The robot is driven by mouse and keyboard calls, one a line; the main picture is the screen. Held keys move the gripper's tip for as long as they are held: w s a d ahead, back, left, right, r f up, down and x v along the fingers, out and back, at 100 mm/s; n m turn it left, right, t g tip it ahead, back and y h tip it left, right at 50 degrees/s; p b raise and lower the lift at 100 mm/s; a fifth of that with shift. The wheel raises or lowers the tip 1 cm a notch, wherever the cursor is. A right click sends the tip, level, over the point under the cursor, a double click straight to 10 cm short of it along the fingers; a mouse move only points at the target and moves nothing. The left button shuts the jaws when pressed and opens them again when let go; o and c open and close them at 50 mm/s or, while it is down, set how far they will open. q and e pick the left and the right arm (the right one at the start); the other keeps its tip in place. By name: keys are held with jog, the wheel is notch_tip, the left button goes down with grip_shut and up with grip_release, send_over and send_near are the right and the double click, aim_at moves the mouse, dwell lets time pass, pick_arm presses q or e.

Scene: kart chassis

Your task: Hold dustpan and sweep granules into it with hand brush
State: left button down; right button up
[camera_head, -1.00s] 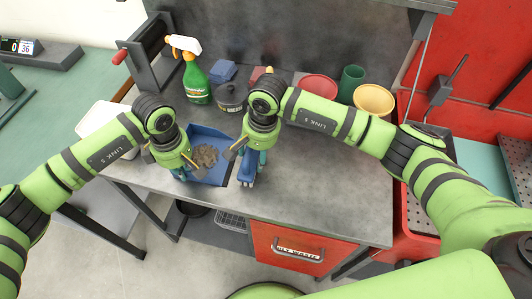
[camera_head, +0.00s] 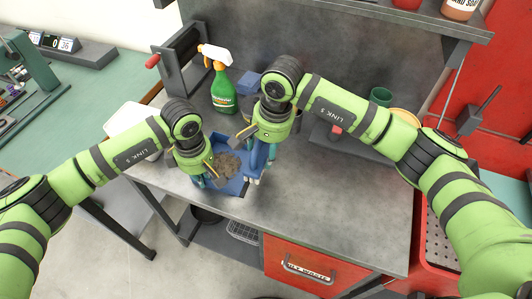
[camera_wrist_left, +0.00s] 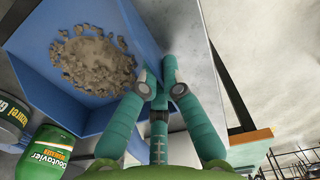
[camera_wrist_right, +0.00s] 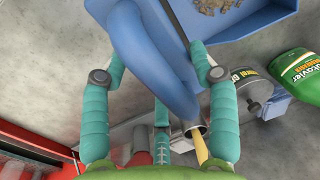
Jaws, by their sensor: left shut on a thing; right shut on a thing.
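The blue dustpan (camera_head: 236,187) lies on the grey bench with a pile of grey-brown granules (camera_head: 225,165) inside it. It fills the left part of the left wrist view (camera_wrist_left: 35,62), with the granules (camera_wrist_left: 95,62) in its pan. My left gripper (camera_head: 203,179) is shut on the dustpan at its near left side; the grip itself is mostly hidden. My right gripper (camera_head: 262,150) is shut on the blue hand brush (camera_head: 257,160), just right of the dustpan.
A green spray bottle (camera_head: 222,92) and a dark tin (camera_wrist_right: 251,91) stand behind the dustpan. A green cup (camera_head: 380,97) and a yellow bowl (camera_head: 405,120) stand at the back right. The bench's front right (camera_head: 340,205) is clear.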

dwell(0.3)
dwell(0.4)
pick_arm(q)
jog(key=c, duration=1.3)
grip_release()
jog(key=shift+r, duration=0.1)
notch_tip(320, 180, up, 12)
jog(key=shift+f, duration=0.1)
